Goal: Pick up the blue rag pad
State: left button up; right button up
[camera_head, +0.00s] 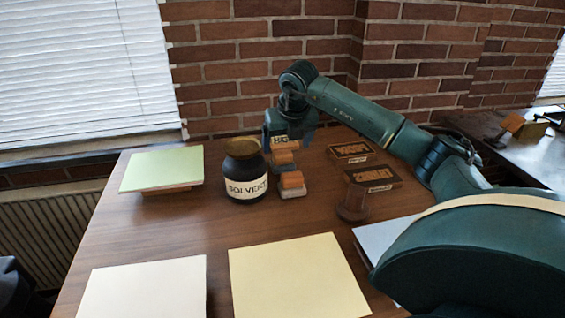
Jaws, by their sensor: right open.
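No blue rag pad can be told for certain. A small pad with an orange-brown top and pale grey base (292,191) stands on the table, right of the solvent jar. My right gripper (284,158), teal with a label on it, is open and points down just over this pad from behind. Its fingers are small and hard to tell apart from the orange-brown parts, so contact cannot be told. A bluish patch beside the gripper may be part of the gripper or a pad behind it. My left gripper is not in view.
A dark jar labelled SOLVENT (245,172) stands close left of the gripper. Green (160,168), white (145,288), yellow (295,278) and pale blue (375,238) sheets lie around; my right arm partly covers the blue.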

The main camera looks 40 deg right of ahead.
aim_at(283, 153)
jog(key=shift+w+x, duration=0.15)
jog(key=shift+x, duration=1.4)
jog(key=shift+w+x, duration=0.15)
jog(key=shift+x, duration=1.4)
jog(key=shift+a+r, duration=0.1)
jog(key=shift+c, duration=0.4)
jog(key=c, duration=1)
notch_tip(283, 153, up, 10)
jog(key=shift+r+p, duration=0.1)
jog(key=shift+p, duration=0.2)
jog(key=o, duration=0.5)
jog(key=shift+c, duration=0.2)
jog(key=c, duration=0.4)
